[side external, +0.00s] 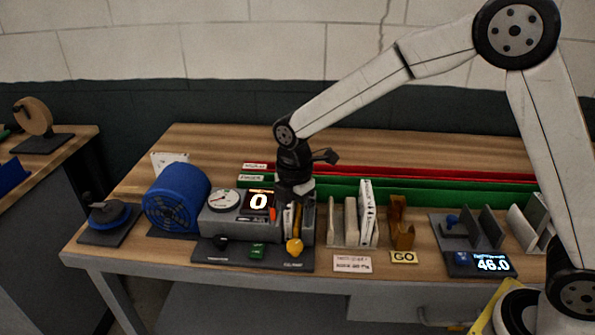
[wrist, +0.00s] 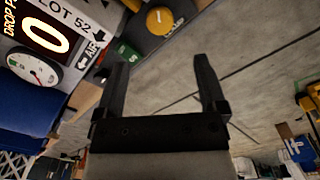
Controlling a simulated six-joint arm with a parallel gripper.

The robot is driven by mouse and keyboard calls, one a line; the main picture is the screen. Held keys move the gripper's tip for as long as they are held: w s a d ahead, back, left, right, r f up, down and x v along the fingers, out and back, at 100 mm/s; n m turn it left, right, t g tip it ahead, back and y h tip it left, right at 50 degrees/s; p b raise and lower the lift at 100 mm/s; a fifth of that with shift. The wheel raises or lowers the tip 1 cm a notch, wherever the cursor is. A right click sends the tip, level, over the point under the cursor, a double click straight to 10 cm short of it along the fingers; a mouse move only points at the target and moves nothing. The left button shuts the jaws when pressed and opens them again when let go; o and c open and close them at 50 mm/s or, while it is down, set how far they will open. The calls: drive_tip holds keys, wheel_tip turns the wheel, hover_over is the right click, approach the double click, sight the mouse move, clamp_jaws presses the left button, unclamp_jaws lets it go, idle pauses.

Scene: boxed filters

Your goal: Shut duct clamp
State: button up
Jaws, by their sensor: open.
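No part is plainly marked as the duct clamp; I cannot tell which one it is. The grey duct housing (side external: 220,226) has a round gauge (side external: 223,200) and a display (side external: 258,202) reading 0. A yellow knob (side external: 294,246) is on the dark panel at its front right; the wrist view shows it too (wrist: 160,20). A small orange-red part (side external: 271,215) is beside the display. My gripper (side external: 296,198) is above the housing's right end. In the wrist view my gripper (wrist: 167,65) has its fingers apart, with nothing visible between them; the knob appears beyond the tips.
A blue blower (side external: 176,197) stands left of the housing. A rack with white filters (side external: 366,213) and a brown holder (side external: 401,222) stand to the right. A scale (side external: 478,263) reads 46.0. Red (side external: 420,170) and green (side external: 440,189) trays run behind.

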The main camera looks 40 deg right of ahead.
sight(295, 244)
drive_tip(key=shift+f, duration=0.8)
drive_tip(key=shift+f, duration=0.15)
drive_tip(key=shift+f, duration=3.7)
clamp_jaws()
